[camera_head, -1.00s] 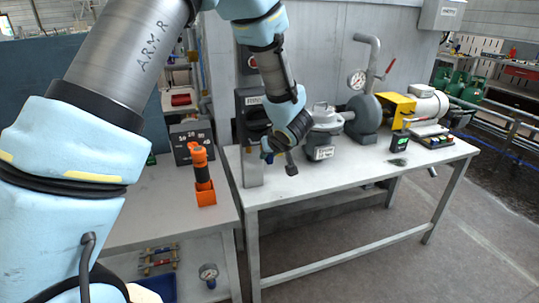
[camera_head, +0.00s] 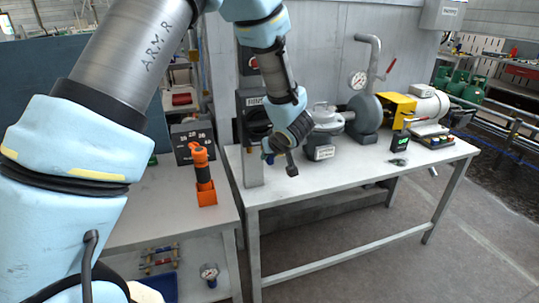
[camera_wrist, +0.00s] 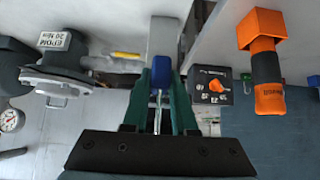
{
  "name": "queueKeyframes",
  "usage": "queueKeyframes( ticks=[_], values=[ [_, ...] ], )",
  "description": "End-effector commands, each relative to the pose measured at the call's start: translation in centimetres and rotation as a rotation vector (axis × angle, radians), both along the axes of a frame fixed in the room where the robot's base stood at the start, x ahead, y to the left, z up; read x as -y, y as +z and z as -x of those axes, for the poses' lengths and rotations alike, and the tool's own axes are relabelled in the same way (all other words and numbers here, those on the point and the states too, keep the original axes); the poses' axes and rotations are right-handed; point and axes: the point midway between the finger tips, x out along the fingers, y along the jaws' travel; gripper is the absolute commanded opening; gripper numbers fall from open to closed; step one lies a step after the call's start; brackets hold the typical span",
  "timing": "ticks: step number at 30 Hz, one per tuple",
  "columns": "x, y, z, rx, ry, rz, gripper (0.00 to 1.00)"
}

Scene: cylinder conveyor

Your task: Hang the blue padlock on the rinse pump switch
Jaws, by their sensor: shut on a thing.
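My gripper (camera_wrist: 160,97) is shut on the blue padlock (camera_wrist: 161,73), which sits between its green fingers in the wrist view. The padlock's thin metal shackle (camera_wrist: 158,108) shows between the fingers, on the side toward the palm. In the head view the padlock is a small blue patch (camera_head: 269,159) beside the wrist, near a grey post (camera_head: 252,172). A dark switch box (camera_head: 251,118) with a white label stands on this post; its label is too small to read fully.
A black dial box (camera_head: 192,143) stands left of the post; its orange knob (camera_wrist: 216,86) shows in the wrist view. An orange flashlight (camera_head: 202,172) stands in an orange holder (camera_head: 207,198). A pump assembly (camera_head: 365,112) stands right.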

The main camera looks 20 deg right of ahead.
Motion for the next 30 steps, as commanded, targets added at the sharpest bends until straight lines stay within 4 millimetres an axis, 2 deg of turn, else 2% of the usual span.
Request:
queueKeyframes(
  ticks=[8, 30],
  values=[
    [0.0, 0.1, -0.2, 0.000, 0.000, 0.000, 0.00],
    [0.2, 0.0, -2.3, 0.001, 0.001, 0.000, 0.00]
  ],
)
